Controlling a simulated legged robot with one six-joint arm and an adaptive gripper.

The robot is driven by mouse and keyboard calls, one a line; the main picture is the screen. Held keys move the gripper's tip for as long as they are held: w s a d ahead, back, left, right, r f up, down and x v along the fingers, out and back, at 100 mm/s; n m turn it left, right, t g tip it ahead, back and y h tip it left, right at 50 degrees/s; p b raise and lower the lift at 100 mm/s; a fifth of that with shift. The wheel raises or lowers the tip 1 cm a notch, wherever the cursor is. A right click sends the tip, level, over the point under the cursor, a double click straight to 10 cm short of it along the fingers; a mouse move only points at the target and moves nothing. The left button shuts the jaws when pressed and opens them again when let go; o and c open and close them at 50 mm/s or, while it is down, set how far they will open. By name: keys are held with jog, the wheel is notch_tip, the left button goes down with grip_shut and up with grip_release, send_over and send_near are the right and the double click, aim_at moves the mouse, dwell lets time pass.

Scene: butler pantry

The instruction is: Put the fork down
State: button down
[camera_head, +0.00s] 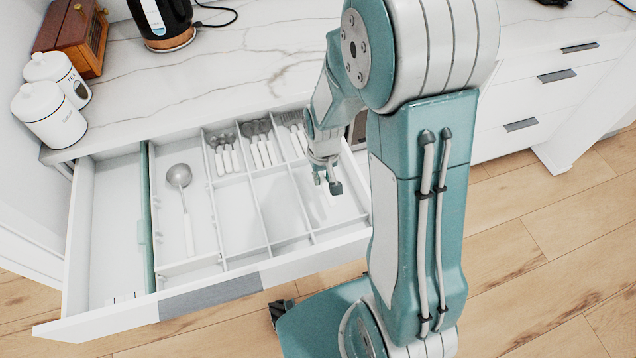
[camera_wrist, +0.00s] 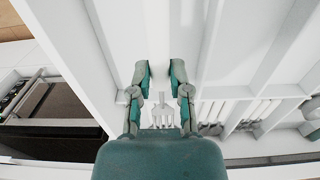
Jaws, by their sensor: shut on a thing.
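My gripper (camera_head: 328,186) is low over the right-hand compartment of the white cutlery tray (camera_head: 236,262) in the open drawer. In the wrist view the two fingertips of my gripper (camera_wrist: 160,73) stand a little apart, with something pale between them. Pale fork tines (camera_wrist: 162,112) show between the fingers, nearer the palm. The white handle is hard to pick out against the white tray. I cannot tell whether the fork touches the tray floor. Other forks (camera_head: 293,118) lie at the back of the same compartment.
Spoons (camera_head: 260,145) and other white-handled cutlery (camera_head: 224,152) lie in neighbouring compartments. A ladle (camera_head: 180,178) lies in the wide left compartment. The fronts of the middle compartments are empty. The marble counter (camera_head: 200,90) with canisters (camera_head: 50,112) and a kettle (camera_head: 163,22) stands behind.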

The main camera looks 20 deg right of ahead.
jog(key=shift+w+d+f, duration=0.15)
jog(key=shift+w+f, duration=0.2)
jog(key=shift+f, duration=0.3)
notch_tip(320, 180, down, 2)
jog(key=shift+f, duration=0.5)
jog(key=shift+a, duration=0.45)
jog(key=shift+d+f, duration=0.2)
jog(key=shift+f, duration=0.05)
jog(key=c, duration=0.6)
grip_release()
jog(key=shift+d, duration=0.1)
jog(key=shift+w, duration=0.1)
